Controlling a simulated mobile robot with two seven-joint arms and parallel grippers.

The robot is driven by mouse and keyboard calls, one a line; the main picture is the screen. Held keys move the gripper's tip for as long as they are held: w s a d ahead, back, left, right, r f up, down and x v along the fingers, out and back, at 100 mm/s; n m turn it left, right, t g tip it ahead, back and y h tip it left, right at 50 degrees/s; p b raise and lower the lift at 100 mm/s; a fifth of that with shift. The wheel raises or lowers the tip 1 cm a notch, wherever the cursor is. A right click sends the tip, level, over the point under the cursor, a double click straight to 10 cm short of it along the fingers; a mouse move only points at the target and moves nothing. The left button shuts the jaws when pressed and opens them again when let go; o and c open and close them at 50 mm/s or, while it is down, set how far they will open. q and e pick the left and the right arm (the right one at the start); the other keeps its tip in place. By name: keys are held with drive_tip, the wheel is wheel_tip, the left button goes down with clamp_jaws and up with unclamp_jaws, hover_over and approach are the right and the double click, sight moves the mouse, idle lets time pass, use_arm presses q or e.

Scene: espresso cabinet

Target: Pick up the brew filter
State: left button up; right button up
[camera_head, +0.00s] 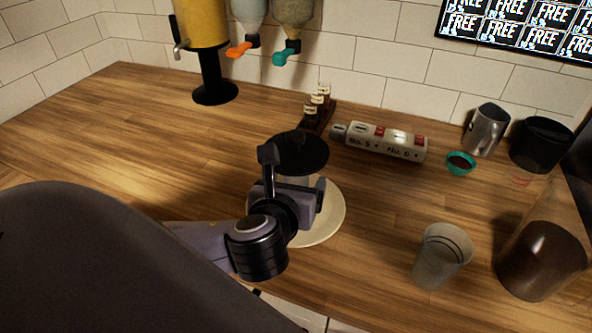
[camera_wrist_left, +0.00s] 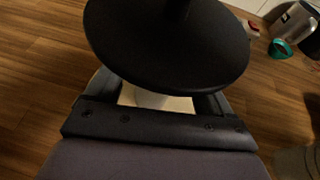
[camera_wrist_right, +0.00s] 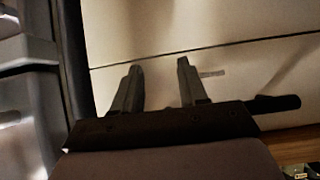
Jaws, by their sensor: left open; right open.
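A round black disc (camera_head: 303,148), which looks like the rim or top of the brew filter, stands above a pale round plate (camera_head: 330,222) on the counter. In the left wrist view the disc (camera_wrist_left: 150,50) fills the top middle, with a dark post on it. My left gripper (camera_head: 295,182) is open at its near side, just below the disc. The disc hides the fingertips in the left wrist view, and a pale piece shows between the fingers. I cannot tell whether they touch it. My right gripper (camera_wrist_right: 160,68) is open and empty before a pale panel.
A clear cup (camera_head: 442,255) and a dark-filled jar (camera_head: 542,262) stand at right. A teal bowl (camera_head: 460,164), metal pitcher (camera_head: 486,130) and black container (camera_head: 541,145) stand behind. A labelled box (camera_head: 385,142) lies behind the disc.

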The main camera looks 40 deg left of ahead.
use_arm(q)
drive_tip(key=x, duration=0.3)
drive_tip(key=shift+w+a+f, duration=0.1)
drive_tip(key=shift+a, duration=0.1)
drive_tip(key=c, duration=1.1)
